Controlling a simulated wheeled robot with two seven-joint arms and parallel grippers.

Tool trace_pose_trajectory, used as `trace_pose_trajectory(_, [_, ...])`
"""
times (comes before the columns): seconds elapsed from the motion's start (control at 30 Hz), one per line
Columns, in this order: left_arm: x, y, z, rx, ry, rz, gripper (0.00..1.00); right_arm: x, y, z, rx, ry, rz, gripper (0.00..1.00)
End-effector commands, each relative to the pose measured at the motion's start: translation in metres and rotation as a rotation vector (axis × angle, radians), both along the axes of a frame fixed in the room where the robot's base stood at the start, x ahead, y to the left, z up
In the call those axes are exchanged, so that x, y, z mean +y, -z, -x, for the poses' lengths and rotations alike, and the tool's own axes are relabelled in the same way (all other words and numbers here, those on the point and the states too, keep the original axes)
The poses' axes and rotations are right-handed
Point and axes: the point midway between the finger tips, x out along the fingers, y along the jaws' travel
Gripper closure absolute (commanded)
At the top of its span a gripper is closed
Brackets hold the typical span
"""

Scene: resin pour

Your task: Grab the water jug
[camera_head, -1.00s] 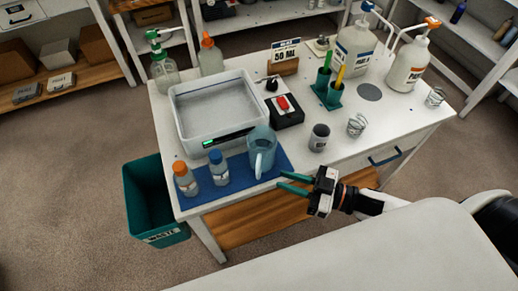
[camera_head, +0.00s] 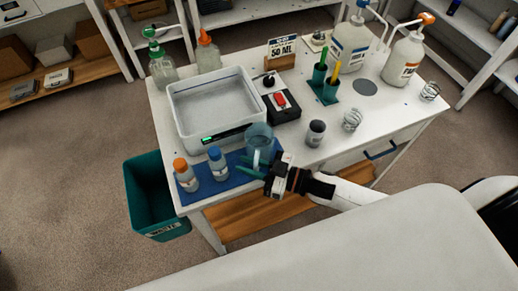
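The water jug (camera_head: 259,138) is a clear bluish pitcher at the front of the white table, with its handle towards me. It stands at the right end of the blue mat (camera_head: 237,184). My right gripper (camera_head: 247,166) is at the jug's handle side, low against its front. Its two green fingers look apart, and they overlap the handle in the picture. I cannot tell whether they touch it. My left gripper is not in view.
Two small bottles, orange-capped (camera_head: 185,175) and blue-capped (camera_head: 217,163), stand left of the jug. A white basin (camera_head: 183,133) is behind. A teal waste bin (camera_head: 150,205) is below left.

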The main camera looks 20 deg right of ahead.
Motion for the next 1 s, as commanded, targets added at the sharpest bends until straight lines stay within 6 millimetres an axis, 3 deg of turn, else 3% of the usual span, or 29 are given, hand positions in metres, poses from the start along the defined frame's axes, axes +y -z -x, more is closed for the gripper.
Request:
trace_pose_trajectory(0.07, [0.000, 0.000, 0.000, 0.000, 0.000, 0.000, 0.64, 0.000, 0.000, 0.000, 0.000, 0.000, 0.000, 0.80])
trace_pose_trajectory(0.2, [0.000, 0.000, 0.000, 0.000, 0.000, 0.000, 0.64, 0.000, 0.000, 0.000, 0.000, 0.000, 0.000, 1.00])
trace_pose_trajectory(0.73, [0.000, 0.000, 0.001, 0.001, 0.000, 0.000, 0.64, -0.001, -0.004, 0.000, -0.004, 0.000, 0.000, 1.00])
trace_pose_trajectory(1.0, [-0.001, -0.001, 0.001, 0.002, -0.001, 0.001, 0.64, -0.001, -0.020, 0.000, -0.005, -0.001, 0.000, 1.00])
